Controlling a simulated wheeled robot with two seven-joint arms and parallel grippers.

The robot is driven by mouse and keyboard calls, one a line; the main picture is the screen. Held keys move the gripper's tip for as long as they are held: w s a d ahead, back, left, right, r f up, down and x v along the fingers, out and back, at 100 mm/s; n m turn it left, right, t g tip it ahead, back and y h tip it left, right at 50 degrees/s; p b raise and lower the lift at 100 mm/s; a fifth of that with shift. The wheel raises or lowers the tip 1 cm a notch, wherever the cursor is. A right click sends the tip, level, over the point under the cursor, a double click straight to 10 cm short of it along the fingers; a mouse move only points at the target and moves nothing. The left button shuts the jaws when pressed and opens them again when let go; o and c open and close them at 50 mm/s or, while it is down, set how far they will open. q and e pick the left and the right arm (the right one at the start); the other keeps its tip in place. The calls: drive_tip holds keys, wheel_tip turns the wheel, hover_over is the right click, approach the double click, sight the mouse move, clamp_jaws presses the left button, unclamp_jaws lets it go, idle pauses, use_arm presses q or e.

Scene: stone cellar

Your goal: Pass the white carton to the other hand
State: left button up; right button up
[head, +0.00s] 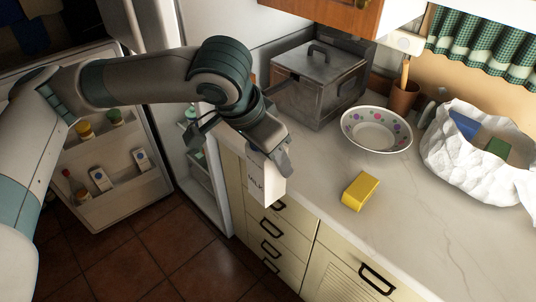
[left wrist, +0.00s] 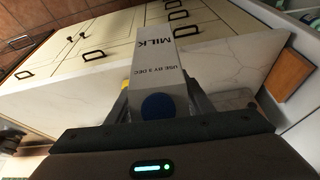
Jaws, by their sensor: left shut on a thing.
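The white milk carton (head: 265,181) hangs below my left gripper (head: 270,158) in the head view, in front of the drawers by the counter's left edge. My left gripper is shut on it near its top. The left wrist view shows the carton (left wrist: 158,60) with dark print and a blue cap, between the two fingers. The fingers hide part of its sides. My right gripper is not in view.
A yellow sponge (head: 360,191) lies near the front edge of the marble counter (head: 425,230). Behind it are a patterned bowl (head: 402,144), a metal box (head: 305,90) and a white bag (head: 454,175). The fridge door (head: 120,185) stands open at left. The counter's front right is clear.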

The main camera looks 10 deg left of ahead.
sight(249, 144)
use_arm(q)
drive_tip(key=shift+w, duration=0.1)
drive_tip(key=w+d+f+m+g+h, duration=0.1)
drive_tip(key=w+d+f+m, duration=0.3)
drive_tip(key=f, duration=0.2)
drive_tip(key=shift+w+d+m, duration=0.15)
drive_tip(key=shift+w+m, duration=0.15)
drive_tip(key=shift+w, duration=0.05)
drive_tip(key=shift+r, duration=0.15)
idle(0.6)
drive_tip(key=s+a+r+n, duration=0.2)
drive_tip(key=a+r, duration=0.1)
drive_tip(key=r, duration=0.1)
drive_tip(key=s+a+r+n+t+y, duration=0.1)
drive_tip(key=s+a+r+n, duration=0.1)
drive_tip(key=r+n, duration=0.1)
drive_tip(key=s+a+r+n+y, duration=0.1)
drive_tip(key=s+a+r+n, duration=0.2)
drive_tip(key=r, duration=0.1)
drive_tip(key=shift+s+a+r+t, duration=0.1)
drive_tip(key=shift+a+r+t, duration=0.2)
drive_tip(key=shift+r, duration=0.1)
drive_tip(key=w+d+n+y, duration=0.1)
drive_tip(key=w+d+n, duration=0.3)
drive_tip(key=w+d, duration=0.5)
drive_tip(key=shift+w+d+n+y, duration=0.3)
drive_tip(key=shift+d+y, duration=0.1)
drive_tip(key=shift+d, duration=0.5)
